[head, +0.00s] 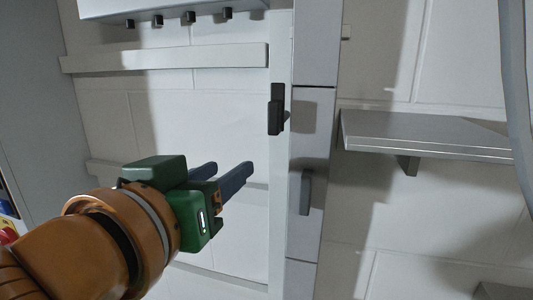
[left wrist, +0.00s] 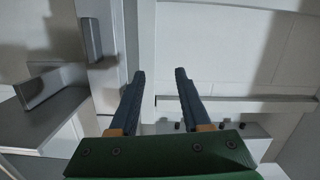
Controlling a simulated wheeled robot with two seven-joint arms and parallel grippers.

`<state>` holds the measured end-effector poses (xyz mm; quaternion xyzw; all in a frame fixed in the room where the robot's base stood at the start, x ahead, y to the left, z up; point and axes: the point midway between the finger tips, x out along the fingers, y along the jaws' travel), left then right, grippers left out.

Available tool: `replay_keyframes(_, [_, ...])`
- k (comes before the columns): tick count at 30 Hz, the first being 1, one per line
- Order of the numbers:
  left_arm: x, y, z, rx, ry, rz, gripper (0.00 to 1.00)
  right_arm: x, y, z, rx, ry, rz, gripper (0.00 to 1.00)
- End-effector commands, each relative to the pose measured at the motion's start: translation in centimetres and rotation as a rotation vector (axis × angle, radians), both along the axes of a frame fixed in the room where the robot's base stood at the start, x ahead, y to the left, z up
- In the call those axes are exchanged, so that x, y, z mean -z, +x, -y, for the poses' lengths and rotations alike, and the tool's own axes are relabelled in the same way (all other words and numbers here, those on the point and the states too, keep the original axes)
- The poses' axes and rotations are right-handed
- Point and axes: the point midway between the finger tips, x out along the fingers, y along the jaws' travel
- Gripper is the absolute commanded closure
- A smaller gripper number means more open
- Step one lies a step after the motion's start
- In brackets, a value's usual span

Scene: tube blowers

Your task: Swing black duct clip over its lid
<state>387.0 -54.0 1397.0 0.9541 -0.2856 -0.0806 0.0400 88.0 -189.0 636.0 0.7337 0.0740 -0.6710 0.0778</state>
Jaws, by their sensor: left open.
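A black duct clip (head: 276,110) hangs upright along the left edge of the tall pale duct (head: 314,140) in the head view, with a small knob at its right side. A seam crosses the duct near the clip's height. My left gripper (head: 232,168) is open and empty, below and to the left of the clip and apart from it. In the left wrist view the open fingers (left wrist: 160,74) have nothing between them. I cannot make out the black clip there; a finger may hide it. My right gripper is not in view.
A grey handle-like piece (head: 306,192) sits lower on the duct. A metal shelf (head: 425,136) juts out at the right. A pale rail (head: 165,58) and a box with several black knobs (head: 190,17) are at upper left. The wall left of the duct is mostly bare.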

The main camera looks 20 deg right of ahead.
Motion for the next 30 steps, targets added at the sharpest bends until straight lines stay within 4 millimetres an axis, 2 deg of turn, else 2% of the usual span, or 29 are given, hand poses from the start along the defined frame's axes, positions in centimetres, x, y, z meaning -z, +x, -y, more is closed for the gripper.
replay_keyframes(1, [-2.3, -1.8, 0.8, 0.008, 0.011, 0.063, 0.53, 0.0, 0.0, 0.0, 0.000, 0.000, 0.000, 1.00])
replay_keyframes(3, [-4.4, -3.8, 1.6, 0.013, 0.021, 0.121, 0.53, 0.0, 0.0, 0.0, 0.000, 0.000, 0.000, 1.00])
replay_keyframes(7, [-6.1, -5.4, 2.3, 0.012, 0.032, 0.169, 0.53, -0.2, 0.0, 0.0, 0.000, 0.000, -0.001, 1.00])
replay_keyframes(10, [-6.7, -4.4, 3.1, 0.011, 0.032, 0.169, 0.53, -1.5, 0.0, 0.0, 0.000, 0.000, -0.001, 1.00])
replay_keyframes(15, [-6.7, -1.4, 5.0, 0.012, 0.034, 0.168, 0.53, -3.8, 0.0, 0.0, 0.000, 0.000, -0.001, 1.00])
replay_keyframes(18, [-6.5, -0.3, 5.8, 0.012, 0.032, 0.170, 0.53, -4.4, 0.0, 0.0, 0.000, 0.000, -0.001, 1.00])
replay_keyframes(27, [-6.1, 0.2, 6.2, 0.013, 0.031, 0.174, 0.53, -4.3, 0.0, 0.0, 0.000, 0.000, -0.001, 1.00])
replay_keyframes(30, [-6.1, 0.2, 6.2, 0.013, 0.031, 0.173, 0.80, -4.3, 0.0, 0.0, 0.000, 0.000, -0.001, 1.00])
